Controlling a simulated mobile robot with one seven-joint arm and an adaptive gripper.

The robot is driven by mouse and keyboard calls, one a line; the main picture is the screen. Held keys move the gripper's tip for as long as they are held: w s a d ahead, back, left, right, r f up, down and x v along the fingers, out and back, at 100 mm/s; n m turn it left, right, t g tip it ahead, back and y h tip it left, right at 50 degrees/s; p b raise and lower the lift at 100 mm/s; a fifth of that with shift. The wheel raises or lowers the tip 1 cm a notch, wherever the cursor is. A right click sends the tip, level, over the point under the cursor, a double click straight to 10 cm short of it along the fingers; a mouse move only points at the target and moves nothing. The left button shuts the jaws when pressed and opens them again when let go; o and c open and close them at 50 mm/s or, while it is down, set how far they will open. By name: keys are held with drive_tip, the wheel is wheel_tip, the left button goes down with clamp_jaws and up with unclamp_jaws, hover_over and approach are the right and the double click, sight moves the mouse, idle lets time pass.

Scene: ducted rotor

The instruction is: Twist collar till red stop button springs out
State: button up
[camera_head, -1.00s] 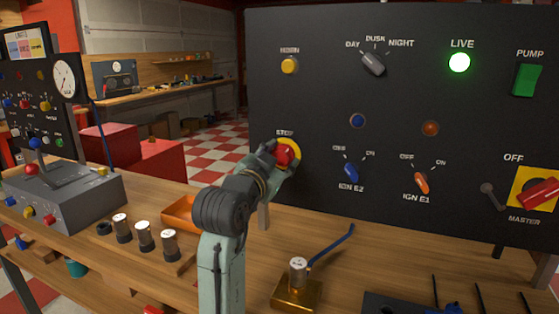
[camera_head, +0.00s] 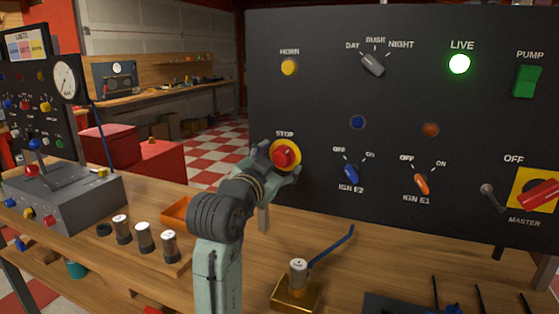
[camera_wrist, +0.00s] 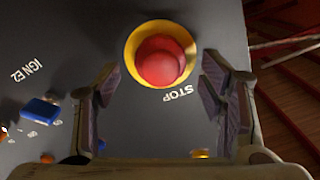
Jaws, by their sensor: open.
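The red stop button (camera_head: 284,156) sits in a yellow ring (camera_head: 293,145) on the dark upright panel, under the label STOP. In the wrist view, the red button (camera_wrist: 159,62) and its yellow ring (camera_wrist: 131,47) lie above and between the fingertips. My gripper (camera_head: 277,163) is at the button in the head view. In the wrist view my gripper (camera_wrist: 160,85) is open, one finger to each side, with gaps between the fingers and the ring. Nothing is held. Whether the button is pressed in or out is hard to tell.
Right of the button on the panel are the blue IGN E2 switch (camera_head: 351,172) and the orange IGN E1 switch (camera_head: 421,184). A green LIVE lamp (camera_head: 459,63) is lit. Below stand an orange tray (camera_head: 178,211) and a brass block (camera_head: 296,291) on the wooden bench.

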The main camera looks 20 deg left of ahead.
drive_tip(key=s, duration=1)
drive_tip(key=shift+s+a, duration=0.2)
drive_tip(key=shift+s, duration=0.1)
drive_tip(key=shift+a+r, duration=0.1)
